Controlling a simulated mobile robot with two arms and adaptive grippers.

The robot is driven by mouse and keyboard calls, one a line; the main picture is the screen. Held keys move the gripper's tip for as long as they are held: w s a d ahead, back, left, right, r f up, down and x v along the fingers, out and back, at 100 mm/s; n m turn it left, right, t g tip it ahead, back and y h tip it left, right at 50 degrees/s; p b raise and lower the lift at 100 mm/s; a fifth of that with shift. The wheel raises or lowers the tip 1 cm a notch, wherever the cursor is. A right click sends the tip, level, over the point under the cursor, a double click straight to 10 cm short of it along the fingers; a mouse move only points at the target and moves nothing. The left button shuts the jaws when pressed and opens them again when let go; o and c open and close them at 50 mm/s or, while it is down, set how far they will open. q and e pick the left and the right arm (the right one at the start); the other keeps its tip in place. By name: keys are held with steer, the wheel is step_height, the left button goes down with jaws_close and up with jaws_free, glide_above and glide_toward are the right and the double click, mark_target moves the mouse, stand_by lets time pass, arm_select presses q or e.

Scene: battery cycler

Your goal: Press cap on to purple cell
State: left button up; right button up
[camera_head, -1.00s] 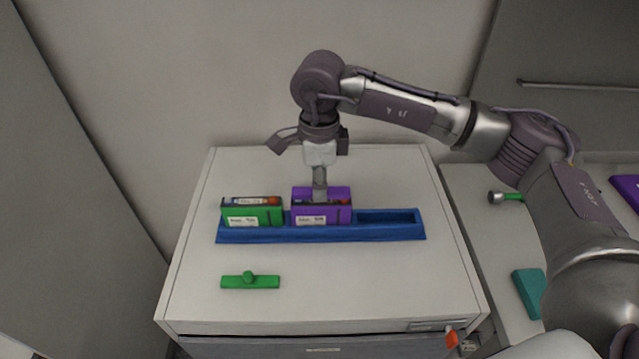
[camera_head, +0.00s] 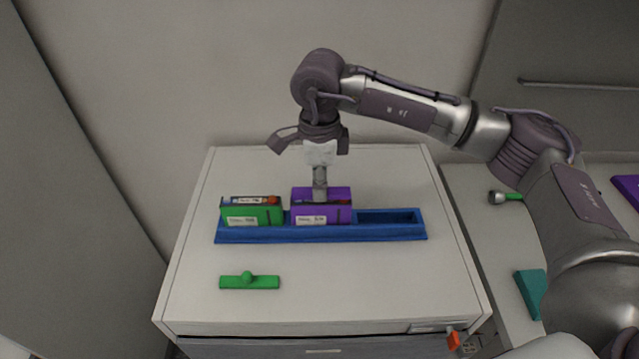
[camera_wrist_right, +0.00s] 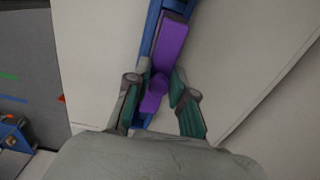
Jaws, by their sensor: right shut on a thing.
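The purple cell (camera_head: 335,216) stands upright in the middle of the blue tray (camera_head: 385,233). My right gripper (camera_head: 320,196) points straight down over it. In the right wrist view my right gripper (camera_wrist_right: 160,90) has its fingers on either side of the round knob of the purple cap (camera_wrist_right: 172,45) and is shut on it. The cap lies lengthwise along the cell. I cannot tell whether it is fully seated, as the fingers hide part of it. My left gripper is not in view.
The green cell (camera_head: 252,215) stands left of the purple one in the tray, and the slot on the right is empty. A green cap (camera_head: 249,282) lies on the white cabinet top (camera_head: 350,300) in front. A teal piece (camera_head: 529,292) lies on the surface to the right.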

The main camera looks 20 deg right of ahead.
steer(key=shift+f+b, duration=0.4)
steer(key=shift+b, duration=0.15)
stand_by(0.6)
stand_by(0.4)
steer(key=o, duration=1.4)
steer(key=shift+r+p, duration=1.55)
steer(key=shift+r, duration=1.95)
steer(key=shift+c, duration=0.3)
jaws_close()
